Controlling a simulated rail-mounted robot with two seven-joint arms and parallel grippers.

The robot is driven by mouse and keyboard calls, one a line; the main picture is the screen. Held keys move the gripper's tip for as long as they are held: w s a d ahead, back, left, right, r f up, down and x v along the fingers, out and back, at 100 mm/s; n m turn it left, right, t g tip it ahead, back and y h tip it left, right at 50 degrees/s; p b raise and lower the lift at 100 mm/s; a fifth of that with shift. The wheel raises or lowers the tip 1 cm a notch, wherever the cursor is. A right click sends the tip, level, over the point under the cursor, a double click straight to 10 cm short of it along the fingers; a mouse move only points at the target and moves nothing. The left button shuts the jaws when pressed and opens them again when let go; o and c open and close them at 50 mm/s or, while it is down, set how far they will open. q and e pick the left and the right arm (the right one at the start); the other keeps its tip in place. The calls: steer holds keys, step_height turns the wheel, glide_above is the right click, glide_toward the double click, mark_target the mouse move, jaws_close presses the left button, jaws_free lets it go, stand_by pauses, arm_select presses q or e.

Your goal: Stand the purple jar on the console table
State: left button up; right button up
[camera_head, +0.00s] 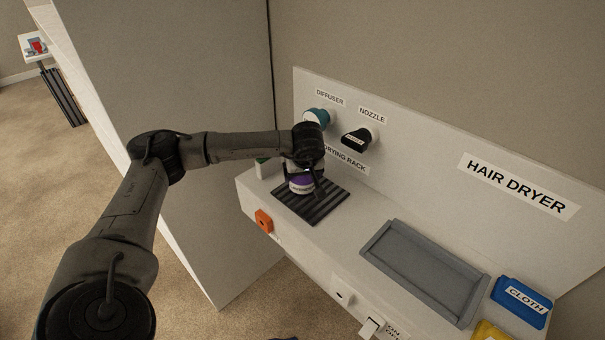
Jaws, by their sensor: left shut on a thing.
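The purple jar (301,182) has a white lower part and stands or hangs over the black ribbed mat (328,203) on the white counter. I cannot tell whether it touches the mat. My left gripper (303,178) is shut on the jar from above, and its fingers and wrist hide much of it. My right gripper is not in view. I cannot make out a console table for sure; a small white table (37,48) with a red item and other small things on it stands far off at the upper left.
A grey tray (372,250), a blue cloth box (522,301) and a yellow item (490,331) lie along the counter. The teal diffuser (318,116) and black nozzle (356,139) are on the back panel. A tall partition (215,70) stands left of the counter. Carpet at left is open.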

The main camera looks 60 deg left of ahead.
arm_select(q)
steer(key=shift+f, duration=0.1)
steer(key=shift+f, duration=0.15)
steer(key=o, duration=0.8)
steer(key=shift+r, duration=0.25)
steer(key=p+v, duration=0.1)
steer(key=v, duration=1.1)
